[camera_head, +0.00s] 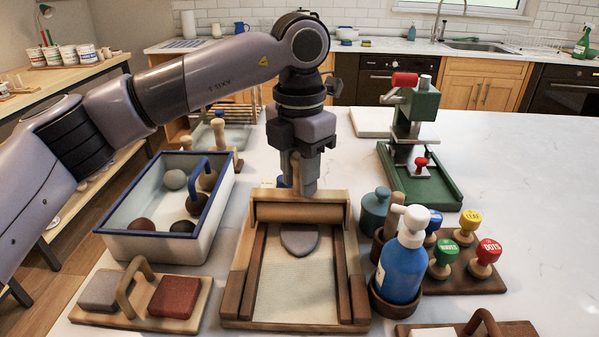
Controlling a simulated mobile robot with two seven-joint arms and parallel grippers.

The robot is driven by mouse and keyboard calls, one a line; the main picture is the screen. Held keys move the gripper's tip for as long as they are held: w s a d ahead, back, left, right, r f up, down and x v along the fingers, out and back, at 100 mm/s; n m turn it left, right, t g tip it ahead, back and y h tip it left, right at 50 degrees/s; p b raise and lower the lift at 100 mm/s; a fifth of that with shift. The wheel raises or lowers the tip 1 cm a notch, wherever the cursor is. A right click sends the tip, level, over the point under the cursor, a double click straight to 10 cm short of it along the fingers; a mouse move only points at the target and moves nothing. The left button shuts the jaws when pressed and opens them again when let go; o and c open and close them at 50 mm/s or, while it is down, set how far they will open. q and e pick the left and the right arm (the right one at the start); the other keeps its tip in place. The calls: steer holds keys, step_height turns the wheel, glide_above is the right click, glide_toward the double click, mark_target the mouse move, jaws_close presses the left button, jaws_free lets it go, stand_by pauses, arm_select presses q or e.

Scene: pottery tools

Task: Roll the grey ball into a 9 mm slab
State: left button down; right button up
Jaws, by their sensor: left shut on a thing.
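The grey clay (300,239) lies flattened on the pale mat (297,290) of the wooden rolling board (237,284), partly under the roller. Its far part is hidden. The wooden roller (298,211) lies crosswise at the far part of the board, above the dark side strips (340,277). My left gripper (306,188) points down just behind the roller and is shut on its upright tan handle, which is mostly hidden between the fingers. I cannot tell the clay's thickness. My right gripper is not in view.
Left stands a blue-rimmed white bin (199,249) with several clay balls; in front is a holder with grey and red blocks (174,297). Close right are a blue pump bottle (400,265) and several stamps (484,257). A green press (417,130) stands behind.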

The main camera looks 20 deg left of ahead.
arm_select(q)
steer(key=shift+w+a+f, duration=0.2)
steer(key=shift+w, duration=0.3)
steer(key=shift+s, duration=0.1)
steer(key=shift+s+d, duration=0.15)
steer(key=shift+s, duration=0.25)
steer(key=shift+s+d, duration=0.15)
steer(key=shift+s, duration=0.25)
steer(key=shift+s+d+b, duration=0.15)
steer(key=shift+s+b, duration=0.35)
steer(key=shift+s, duration=0.2)
steer(key=shift+r, duration=0.1)
